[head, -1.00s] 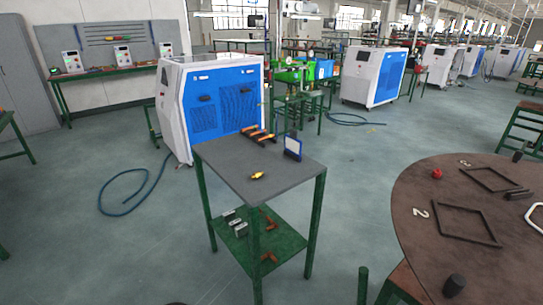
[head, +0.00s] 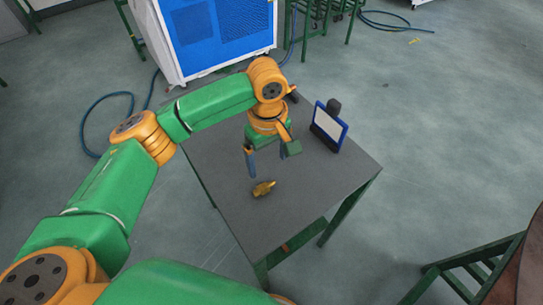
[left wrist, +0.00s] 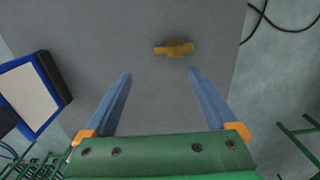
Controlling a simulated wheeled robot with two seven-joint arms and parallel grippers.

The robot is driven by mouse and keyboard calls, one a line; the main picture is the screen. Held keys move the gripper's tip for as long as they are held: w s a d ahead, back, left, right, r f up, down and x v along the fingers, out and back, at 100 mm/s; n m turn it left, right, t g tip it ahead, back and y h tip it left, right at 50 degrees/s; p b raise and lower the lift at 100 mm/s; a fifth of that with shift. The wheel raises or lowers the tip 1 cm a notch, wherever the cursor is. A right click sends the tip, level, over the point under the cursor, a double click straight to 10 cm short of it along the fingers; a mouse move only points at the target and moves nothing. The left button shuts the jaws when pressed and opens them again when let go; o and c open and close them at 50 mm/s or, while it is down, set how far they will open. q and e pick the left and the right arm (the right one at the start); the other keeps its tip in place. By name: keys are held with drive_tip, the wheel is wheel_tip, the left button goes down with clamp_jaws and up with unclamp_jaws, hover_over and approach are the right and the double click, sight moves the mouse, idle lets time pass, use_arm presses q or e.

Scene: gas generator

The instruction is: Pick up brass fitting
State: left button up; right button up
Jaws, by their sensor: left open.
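The brass fitting (head: 263,188) lies on its side on the grey table top (head: 290,215), towards its left front part. It also shows in the left wrist view (left wrist: 174,48), beyond the fingertips and a little right of their middle. My left gripper (head: 266,158) is above the table, just behind the fitting in the head view. Its two blue fingers are apart with nothing between them, as the left wrist view (left wrist: 160,72) also shows. The gripper does not touch the fitting. My right gripper is not in view.
A blue-framed stand with a white panel (head: 329,128) stands on the table, right of my left gripper. A blue and white machine (head: 210,35) is behind the table. The table top around the fitting is clear. A brown round table (head: 525,265) is at the lower right.

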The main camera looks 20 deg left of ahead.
sight(267, 184)
use_arm(q)
drive_tip(key=s+f, duration=0.1)
drive_tip(key=s+f+p, duration=0.1)
drive_tip(key=s+f, duration=0.1)
drive_tip(key=shift+s+d+f, duration=0.15)
drive_tip(key=shift+d+f, duration=0.05)
drive_tip(key=shift+d, duration=0.1)
wheel_tip(267, 184, down, 2)
drive_tip(key=shift+a+f, duration=0.1)
drive_tip(key=shift+f, duration=0.1)
drive_tip(key=shift+w+f, duration=0.25)
drive_tip(key=shift+w, duration=0.25)
drive_tip(key=shift+s+r, duration=0.1)
drive_tip(key=shift+s, duration=0.1)
drive_tip(key=c, duration=1.3)
drive_tip(key=shift+w, duration=0.1)
clamp_jaws()
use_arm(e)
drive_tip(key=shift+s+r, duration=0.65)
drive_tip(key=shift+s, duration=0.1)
